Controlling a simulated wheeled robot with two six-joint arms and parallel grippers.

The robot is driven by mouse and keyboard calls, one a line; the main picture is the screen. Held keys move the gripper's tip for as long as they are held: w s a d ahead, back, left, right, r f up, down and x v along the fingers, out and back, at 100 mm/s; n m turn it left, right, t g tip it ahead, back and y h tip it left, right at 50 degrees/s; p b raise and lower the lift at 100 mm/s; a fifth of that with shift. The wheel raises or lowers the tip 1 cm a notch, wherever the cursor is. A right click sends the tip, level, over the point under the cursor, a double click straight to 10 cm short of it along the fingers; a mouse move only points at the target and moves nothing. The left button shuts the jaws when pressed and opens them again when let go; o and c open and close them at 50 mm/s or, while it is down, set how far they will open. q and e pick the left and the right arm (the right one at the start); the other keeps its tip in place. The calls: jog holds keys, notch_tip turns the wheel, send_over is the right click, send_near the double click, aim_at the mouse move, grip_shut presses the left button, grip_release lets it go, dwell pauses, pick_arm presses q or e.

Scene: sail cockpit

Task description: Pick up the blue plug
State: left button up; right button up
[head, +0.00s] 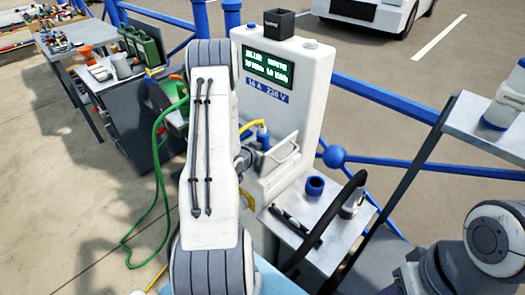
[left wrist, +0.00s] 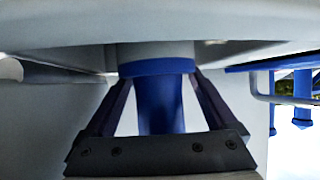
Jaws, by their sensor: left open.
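The blue plug (head: 262,136), with a yellow lead at its top, is at the front of the white power pedestal (head: 302,92), beside a hinged pale flap. In the left wrist view a blue cylindrical body (left wrist: 160,108), which appears to be the plug, hangs below a pale surface. My left gripper (left wrist: 160,90) is open, with one dark finger on each side of this blue body. I cannot tell whether the fingers touch it. In the head view my left arm hides most of this gripper. My right gripper is not in view.
A small shelf (head: 286,236) before the pedestal carries a blue ring-shaped piece (head: 315,185) and a black bar. A black hose curves over it. Blue railings (head: 385,98) run behind. A green cable (head: 158,190) hangs at left by a dark cabinet (head: 135,135).

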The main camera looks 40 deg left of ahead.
pick_arm(q)
grip_shut()
jog(key=shift+r, duration=0.1)
notch_tip(320, 180, up, 13)
jog(key=p, duration=0.2)
dwell(0.8)
